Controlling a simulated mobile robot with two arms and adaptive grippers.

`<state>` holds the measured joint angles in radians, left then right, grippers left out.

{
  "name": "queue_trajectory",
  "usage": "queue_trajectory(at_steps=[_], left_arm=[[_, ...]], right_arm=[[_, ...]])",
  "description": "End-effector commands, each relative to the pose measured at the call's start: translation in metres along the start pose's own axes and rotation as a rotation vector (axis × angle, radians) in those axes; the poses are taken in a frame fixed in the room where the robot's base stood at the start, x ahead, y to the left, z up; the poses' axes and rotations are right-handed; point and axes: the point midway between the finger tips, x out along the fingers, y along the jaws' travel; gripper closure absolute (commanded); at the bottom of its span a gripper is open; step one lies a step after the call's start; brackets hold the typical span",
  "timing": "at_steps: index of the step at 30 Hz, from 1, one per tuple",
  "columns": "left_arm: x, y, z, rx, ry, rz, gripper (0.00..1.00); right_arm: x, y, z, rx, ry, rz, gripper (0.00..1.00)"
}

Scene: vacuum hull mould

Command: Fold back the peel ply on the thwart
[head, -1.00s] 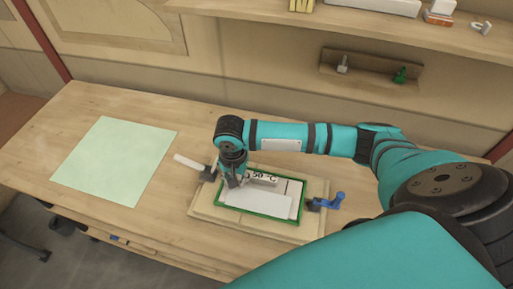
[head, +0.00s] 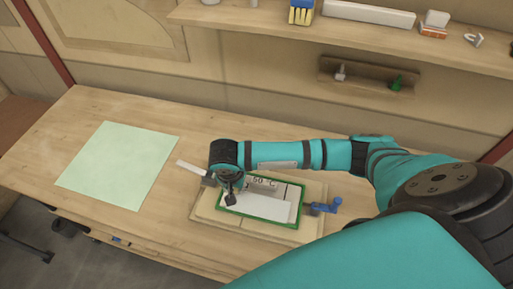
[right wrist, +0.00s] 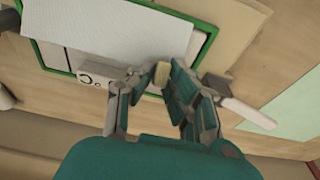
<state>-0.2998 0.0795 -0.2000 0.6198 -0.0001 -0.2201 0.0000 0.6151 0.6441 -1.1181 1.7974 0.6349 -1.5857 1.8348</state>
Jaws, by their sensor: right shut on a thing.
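The white peel ply (head: 262,207) lies as a flat sheet inside the green frame (head: 282,224) on the pale mould board. It also shows with a fine texture at the top of the right wrist view (right wrist: 110,32). My right gripper (head: 231,201) is at the left end of the sheet. In the right wrist view my right gripper (right wrist: 158,78) is shut on a small pale tab (right wrist: 161,73). Whether this tab joins the sheet is unclear. I cannot make out the thwart under the sheet. My left gripper is not in view.
A strip marked "50 C" (head: 264,183) lies along the frame's far side. A blue clamp (head: 326,206) stands right of the frame, and a pale handle (head: 194,172) sticks out left. A light green sheet (head: 119,164) lies on the bench (head: 62,125). A shelf hangs behind.

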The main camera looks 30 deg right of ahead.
Motion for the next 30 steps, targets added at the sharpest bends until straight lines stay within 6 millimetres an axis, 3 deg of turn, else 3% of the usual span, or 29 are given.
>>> queue_trajectory(at_steps=[8, 30], left_arm=[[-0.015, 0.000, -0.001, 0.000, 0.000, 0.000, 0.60], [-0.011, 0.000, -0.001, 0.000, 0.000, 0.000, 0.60]], right_arm=[[-0.008, 0.001, 0.008, -0.003, 0.095, 0.001, 1.00], [-0.013, 0.001, 0.021, -0.004, 0.277, 0.002, 1.00]])
